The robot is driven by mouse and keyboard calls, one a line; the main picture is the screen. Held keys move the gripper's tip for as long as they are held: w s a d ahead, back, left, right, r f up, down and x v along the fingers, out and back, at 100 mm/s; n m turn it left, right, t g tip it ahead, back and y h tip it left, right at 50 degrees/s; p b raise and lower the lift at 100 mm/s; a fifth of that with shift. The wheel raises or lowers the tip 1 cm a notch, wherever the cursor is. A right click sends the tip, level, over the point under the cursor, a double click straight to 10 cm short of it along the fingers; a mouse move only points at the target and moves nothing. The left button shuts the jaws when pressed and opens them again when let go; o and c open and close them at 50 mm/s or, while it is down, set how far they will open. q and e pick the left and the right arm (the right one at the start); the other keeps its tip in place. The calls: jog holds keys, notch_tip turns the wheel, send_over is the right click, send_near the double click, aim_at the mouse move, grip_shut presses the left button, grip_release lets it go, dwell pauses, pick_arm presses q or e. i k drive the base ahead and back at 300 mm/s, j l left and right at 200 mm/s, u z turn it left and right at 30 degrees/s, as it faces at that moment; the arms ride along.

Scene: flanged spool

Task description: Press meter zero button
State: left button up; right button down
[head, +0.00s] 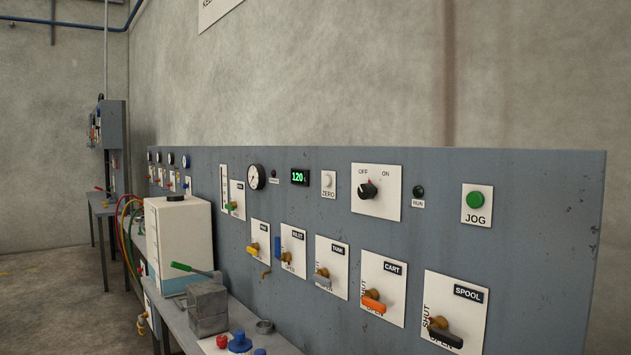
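The zero button (328,181) is a small pale round button on a white plate marked ZERO, in the upper middle of the grey panel in the head view. Nothing covers the button or the meter. Neither of my grippers shows in the head view.
The grey panel (540,230) also carries a round gauge (256,176), an OFF/ON knob (368,190), a green JOG button (474,200) and a lower row of valve handles. A white tank (178,235) and grey blocks (208,308) stand on the bench at left.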

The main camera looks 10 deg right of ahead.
aim_at(326, 180)
jog(key=i+j, duration=0.25)
jog(key=j, duration=0.15)
jog(key=i+j, duration=0.2)
jog(key=j, duration=0.15)
jog(key=i+j+z, duration=0.1)
jog(key=i+j, duration=0.15)
jog(key=j, duration=0.15)
jog(key=i+j, duration=0.2)
jog(key=j, duration=0.2)
jog(key=i+j, duration=0.2)
jog(key=j, duration=0.2)
